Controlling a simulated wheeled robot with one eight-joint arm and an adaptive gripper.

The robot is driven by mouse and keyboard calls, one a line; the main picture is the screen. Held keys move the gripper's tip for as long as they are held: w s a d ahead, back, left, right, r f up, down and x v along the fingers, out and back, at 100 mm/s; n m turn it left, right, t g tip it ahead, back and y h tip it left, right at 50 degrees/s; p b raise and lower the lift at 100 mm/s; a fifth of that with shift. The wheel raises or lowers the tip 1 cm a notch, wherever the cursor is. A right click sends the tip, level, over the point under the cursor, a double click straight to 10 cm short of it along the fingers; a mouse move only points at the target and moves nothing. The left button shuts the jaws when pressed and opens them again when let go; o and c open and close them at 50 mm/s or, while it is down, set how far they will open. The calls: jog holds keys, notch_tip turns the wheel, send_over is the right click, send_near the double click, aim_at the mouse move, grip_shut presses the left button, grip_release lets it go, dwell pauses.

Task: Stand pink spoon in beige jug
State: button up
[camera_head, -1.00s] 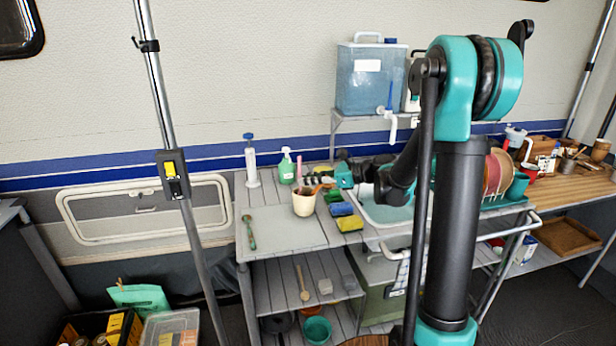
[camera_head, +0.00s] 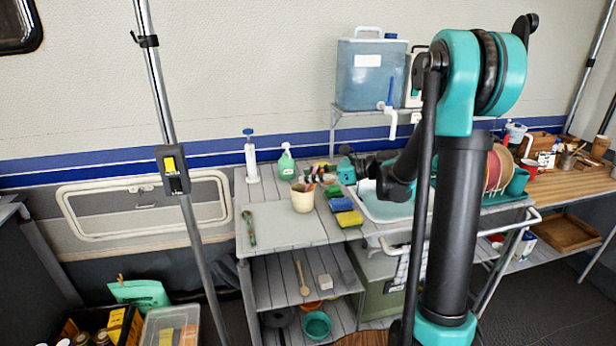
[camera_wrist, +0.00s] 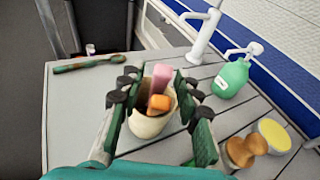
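The beige jug (camera_head: 303,201) stands upright on the grey worktop; it also shows in the wrist view (camera_wrist: 147,126). A pink handle (camera_wrist: 161,76), apparently the pink spoon's, rises from the jug's mouth, beside an orange-brown handle (camera_wrist: 158,103). The spoon's lower end is hidden inside the jug. My gripper (camera_wrist: 155,92) is open, its fingers spread to either side of the handles, with visible gaps to them.
A green-and-brown spoon (camera_head: 249,229) lies left on the worktop. Behind stand a green soap bottle (camera_head: 286,165) and a white pump (camera_head: 251,160). Sponges (camera_head: 349,218) and a brush (camera_wrist: 246,148) are right of the jug. The front left worktop is mostly clear.

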jog(key=v, duration=1.1)
jog(key=shift+s, duration=0.1)
jog(key=s+f+n+h, duration=0.5)
jog(key=s+f+n, duration=0.1)
jog(key=s+f, duration=0.15)
jog(key=s+d+f+n+h, duration=0.4)
jog(key=s+d+f+n, duration=0.1)
jog(key=s+d+n, duration=0.1)
jog(key=s+d+f+n+h, duration=0.5)
jog(key=s+n, duration=0.3)
jog(key=s, duration=0.2)
jog(key=shift+d+n+t, duration=0.3)
jog(key=shift+d+n, duration=0.1)
jog(key=shift+d, duration=0.2)
jog(key=shift+s+f, duration=0.1)
